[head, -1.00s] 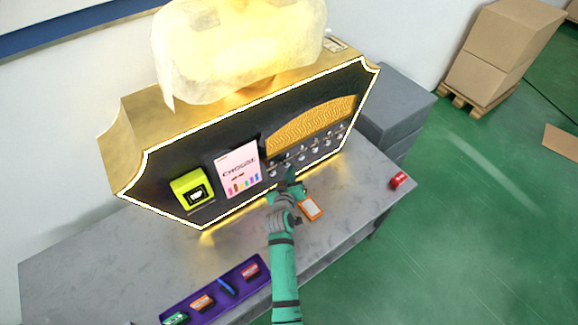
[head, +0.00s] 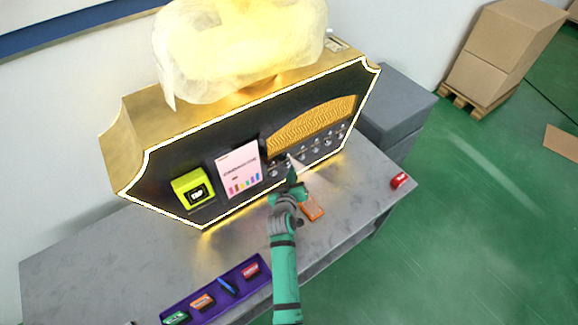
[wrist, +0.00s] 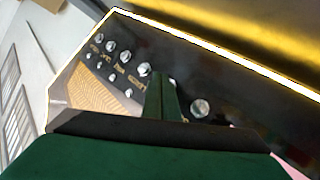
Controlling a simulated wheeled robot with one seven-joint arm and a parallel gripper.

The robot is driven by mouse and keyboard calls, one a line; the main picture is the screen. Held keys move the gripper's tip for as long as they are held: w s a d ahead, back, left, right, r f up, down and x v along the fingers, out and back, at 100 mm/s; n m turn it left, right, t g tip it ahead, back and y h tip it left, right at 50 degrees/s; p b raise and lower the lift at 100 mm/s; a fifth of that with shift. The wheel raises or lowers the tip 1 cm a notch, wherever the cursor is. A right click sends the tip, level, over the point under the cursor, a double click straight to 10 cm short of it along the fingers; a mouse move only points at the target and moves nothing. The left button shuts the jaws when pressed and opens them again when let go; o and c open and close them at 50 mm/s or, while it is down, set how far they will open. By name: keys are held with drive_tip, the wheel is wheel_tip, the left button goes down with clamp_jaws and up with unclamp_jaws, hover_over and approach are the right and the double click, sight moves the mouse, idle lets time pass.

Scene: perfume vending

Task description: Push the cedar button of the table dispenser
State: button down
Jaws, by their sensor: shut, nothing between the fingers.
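The table dispenser (head: 240,205) is a black panel with a lit white and gold edge. A row of round silver buttons (head: 330,134) runs under its gold wavy plate; they also show in the wrist view (wrist: 144,69). The labels are too small to read, so I cannot tell which button is cedar. My gripper (head: 291,176) is shut and empty, at the left part of the row. In the wrist view my gripper (wrist: 162,90) partly covers a button; I cannot tell if it touches. A pale spray cone (head: 318,184) spreads beside the gripper.
A pink-white screen (head: 238,168) and a yellow-green box (head: 193,189) are on the panel's left. An orange card (head: 312,209) and a red item (head: 399,180) lie on the grey table (head: 90,260). A purple tray (head: 240,283) with several small items is at the front.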

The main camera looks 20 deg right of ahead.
drive_tip(key=shift+s+d, duration=0.1)
drive_tip(key=shift+s, duration=0.15)
drive_tip(key=shift+d, duration=0.1)
drive_tip(key=shift+s+d, duration=0.25)
drive_tip(key=shift+s, duration=0.55)
drive_tip(key=shift+s+d, duration=0.25)
drive_tip(key=shift+s, duration=0.6)
drive_tip(key=shift+s+d, duration=0.25)
drive_tip(key=shift+s, duration=0.55)
